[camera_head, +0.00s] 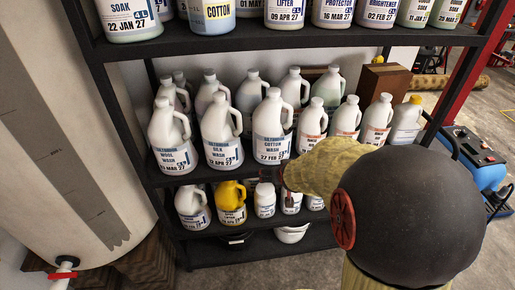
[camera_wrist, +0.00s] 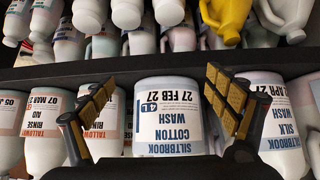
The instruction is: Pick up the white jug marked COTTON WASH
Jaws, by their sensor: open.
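The white jug marked COTTON WASH (camera_head: 270,122) stands upright at the front of the middle shelf, with a blue-edged label dated 27 FEB 27 and a handle on its right. In the wrist view, which is upside down, the same jug (camera_wrist: 165,108) sits in the centre. My gripper (camera_wrist: 160,82) is open and empty, with one finger at each side of the jug in that view. I cannot tell how much gap is left between fingers and jug. In the head view my arm hides most of the gripper, just below and right of the jug.
A SILK WASH jug (camera_head: 221,130) stands close on the left, with a WOOL WASH jug (camera_head: 172,138) beyond it. A TALLOW RINSE jug (camera_wrist: 100,125) stands on the other side. More jugs stand behind. The upper shelf (camera_head: 290,42) overhangs; a yellow jug (camera_head: 231,204) is on the shelf below.

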